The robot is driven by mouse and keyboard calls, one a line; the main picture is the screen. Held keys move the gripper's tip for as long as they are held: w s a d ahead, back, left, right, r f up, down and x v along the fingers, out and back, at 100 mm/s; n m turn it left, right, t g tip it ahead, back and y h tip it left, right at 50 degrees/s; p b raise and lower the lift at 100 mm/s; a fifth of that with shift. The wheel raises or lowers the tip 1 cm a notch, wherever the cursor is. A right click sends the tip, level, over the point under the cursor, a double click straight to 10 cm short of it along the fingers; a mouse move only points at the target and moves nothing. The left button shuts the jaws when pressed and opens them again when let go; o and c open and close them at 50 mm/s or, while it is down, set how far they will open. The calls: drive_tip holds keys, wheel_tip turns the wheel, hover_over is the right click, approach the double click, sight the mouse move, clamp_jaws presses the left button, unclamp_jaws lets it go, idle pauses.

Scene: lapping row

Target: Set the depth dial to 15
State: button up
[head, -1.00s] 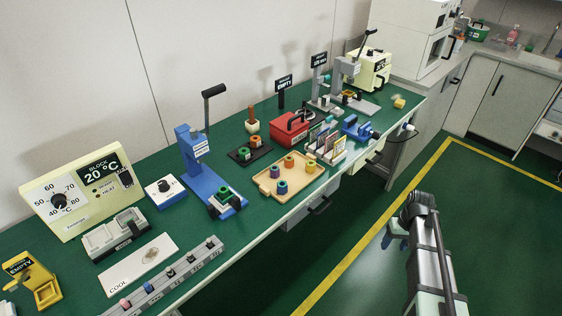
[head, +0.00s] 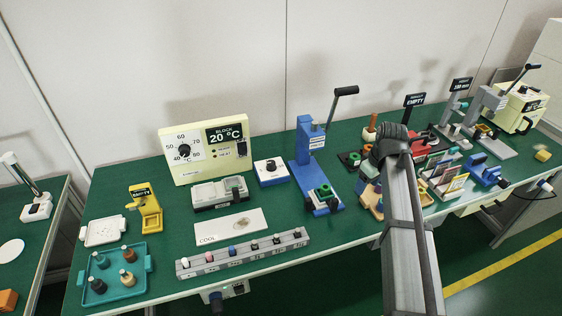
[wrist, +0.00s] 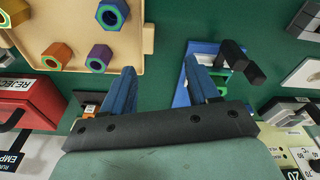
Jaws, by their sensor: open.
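A small blue box with a white top and a black round dial (head: 270,167) stands between the cream heater unit and the blue press in the head view. Its markings are too small to read, and I cannot tell whether it is the depth dial. The heater unit (head: 203,150) has another black dial (head: 184,152) on a temperature scale. In the wrist view, my gripper (wrist: 160,88) is open with nothing between its two blue fingers. It hangs above the bench between the tray and the blue press (head: 309,150). In the head view my arm hides the fingers.
The blue press has a raised lever (head: 344,91). A tan tray (wrist: 78,62) with several hex pieces and a red box (wrist: 30,98) show in the wrist view. A grey rack (head: 240,254) lies along the front edge; a white COOL plate (head: 215,232) lies behind it.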

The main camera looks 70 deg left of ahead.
drive_tip(key=s+a+r+n, duration=0.1)
drive_tip(key=s+a, duration=0.1)
drive_tip(key=s, duration=0.1)
drive_tip(key=s+a+r+n, duration=0.1)
drive_tip(key=s+a+r, duration=0.1)
drive_tip(key=s+a, duration=0.1)
drive_tip(key=s+a+r+n, duration=0.1)
drive_tip(key=s+a+n, duration=0.1)
drive_tip(key=s, duration=0.3)
drive_tip(key=shift+s+a+r, duration=0.2)
drive_tip(key=shift+a+r, duration=0.15)
drive_tip(key=shift+a, duration=0.25)
drive_tip(key=s+a+r+n, duration=0.3)
drive_tip(key=s+a+n, duration=0.3)
drive_tip(key=s, duration=0.4)
drive_tip(key=n+t, duration=0.4)
drive_tip(key=n, duration=0.7)
approach(271, 162)
drive_tip(key=shift+n+y, duration=0.3)
drive_tip(key=x, duration=0.8)
drive_tip(key=shift+w+d+f, duration=0.15)
drive_tip(key=shift+d+f, duration=0.15)
drive_tip(key=shift+f, duration=0.15)
